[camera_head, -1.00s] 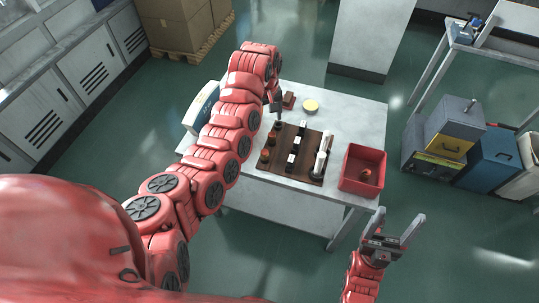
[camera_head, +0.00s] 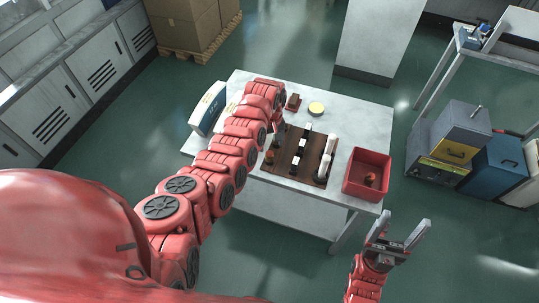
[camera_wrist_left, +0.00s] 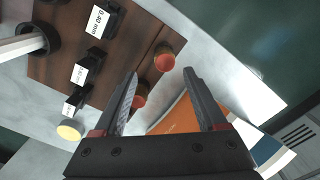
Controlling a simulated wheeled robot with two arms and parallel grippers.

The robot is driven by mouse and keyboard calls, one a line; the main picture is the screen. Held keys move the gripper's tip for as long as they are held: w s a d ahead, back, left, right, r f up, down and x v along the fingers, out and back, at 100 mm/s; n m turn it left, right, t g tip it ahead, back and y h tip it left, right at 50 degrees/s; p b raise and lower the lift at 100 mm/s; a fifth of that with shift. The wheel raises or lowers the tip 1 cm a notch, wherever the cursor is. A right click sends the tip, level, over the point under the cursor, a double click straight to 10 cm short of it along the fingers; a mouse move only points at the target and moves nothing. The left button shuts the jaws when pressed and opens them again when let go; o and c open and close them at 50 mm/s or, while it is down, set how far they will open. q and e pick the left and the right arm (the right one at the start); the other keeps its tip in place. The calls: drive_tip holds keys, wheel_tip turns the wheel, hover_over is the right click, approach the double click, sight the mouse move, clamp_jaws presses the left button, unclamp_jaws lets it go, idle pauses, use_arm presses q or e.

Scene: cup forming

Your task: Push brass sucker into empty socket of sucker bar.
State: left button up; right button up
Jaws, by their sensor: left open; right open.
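A dark wooden board (camera_head: 321,146) lies on the table, with small black blocks (camera_wrist_left: 97,22) bearing white size labels. Two orange-red round pieces show near its edge in the left wrist view: one (camera_wrist_left: 164,62) just beyond my fingertips, the other (camera_wrist_left: 140,97) partly behind a finger. I cannot tell which piece is the brass sucker, nor make out the sucker bar's empty socket. My left gripper (camera_wrist_left: 160,76) is open with nothing held, above the board's edge; in the head view its arm mostly hides it. My right gripper (camera_head: 402,234) is open and empty, off the table's front right.
A red bin (camera_head: 353,188) with an orange-red piece (camera_head: 371,179) inside stands at the table's right. White upright parts (camera_head: 327,160) stand on the board's right side. A blue-and-white box (camera_head: 207,108) stands left.

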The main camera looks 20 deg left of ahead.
sight(269, 153)
use_arm(q)
drive_tip(key=shift+s+a+f+p, duration=0.1)
drive_tip(key=shift+s+f+p, duration=0.05)
drive_tip(key=shift+f+p, duration=0.25)
drive_tip(key=shift+s+a+f+p, duration=0.1)
drive_tip(key=shift+f+p, duration=0.15)
drive_tip(key=shift+f, duration=0.15)
wheel_tip(269, 153, down, 3)
drive_tip(key=shift+s+f+b, duration=0.1)
drive_tip(key=shift+s+b, duration=0.05)
drive_tip(key=shift+b, duration=0.4)
drive_tip(key=shift+a+f, duration=0.1)
drive_tip(key=shift+f, duration=0.2)
clamp_jaws()
